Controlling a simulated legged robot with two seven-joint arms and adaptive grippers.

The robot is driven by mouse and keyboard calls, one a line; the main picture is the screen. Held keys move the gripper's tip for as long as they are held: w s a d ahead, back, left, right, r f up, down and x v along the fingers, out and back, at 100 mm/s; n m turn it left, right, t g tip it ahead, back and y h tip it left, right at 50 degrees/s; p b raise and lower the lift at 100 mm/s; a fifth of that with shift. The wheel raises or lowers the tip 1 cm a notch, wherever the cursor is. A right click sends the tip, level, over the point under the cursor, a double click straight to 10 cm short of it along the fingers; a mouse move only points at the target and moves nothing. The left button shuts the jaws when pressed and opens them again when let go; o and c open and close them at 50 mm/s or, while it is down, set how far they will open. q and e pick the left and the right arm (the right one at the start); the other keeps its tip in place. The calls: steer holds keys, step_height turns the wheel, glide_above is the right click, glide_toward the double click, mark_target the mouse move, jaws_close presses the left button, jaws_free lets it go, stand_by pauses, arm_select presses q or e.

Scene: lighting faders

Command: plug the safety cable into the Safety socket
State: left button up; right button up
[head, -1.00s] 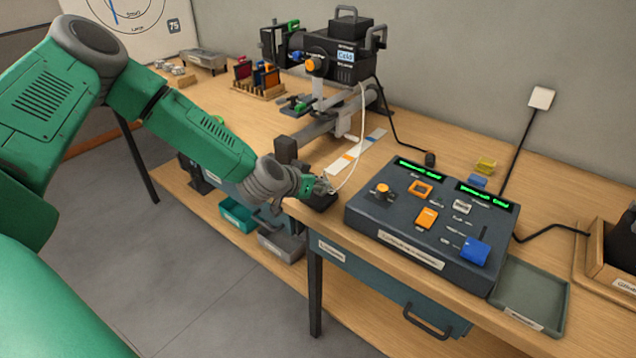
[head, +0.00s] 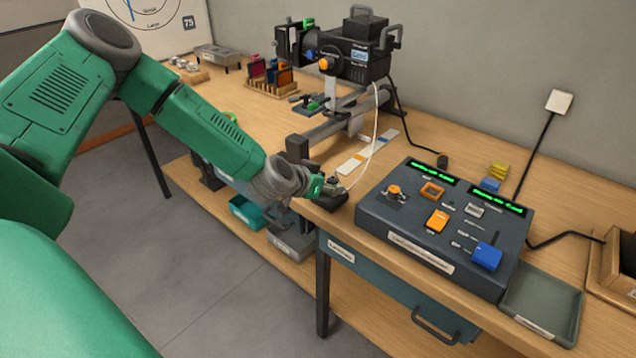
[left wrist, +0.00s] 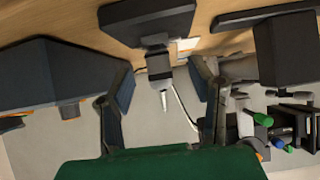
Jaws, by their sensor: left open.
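The white safety cable (head: 374,138) hangs from the lamp on the bench and curves down to a small black block (head: 335,202) at the table's front edge. In the left wrist view the grey plug (left wrist: 159,65) stands out from the black block (left wrist: 150,22), its pale tip pointing toward my palm. My left gripper (head: 321,186) is just left of the block. It is open, and its fingers (left wrist: 163,100) are apart on both sides of the plug, with gaps between. I cannot read which socket is marked Safety. My right gripper is not in view.
The dark control console (head: 405,222) with orange and blue controls stands right of the block. A grey tray (head: 543,300) is beside it. The black lamp (head: 360,55) on its rail stands behind.

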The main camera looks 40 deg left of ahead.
arm_select(q)
steer(key=v, duration=1.1)
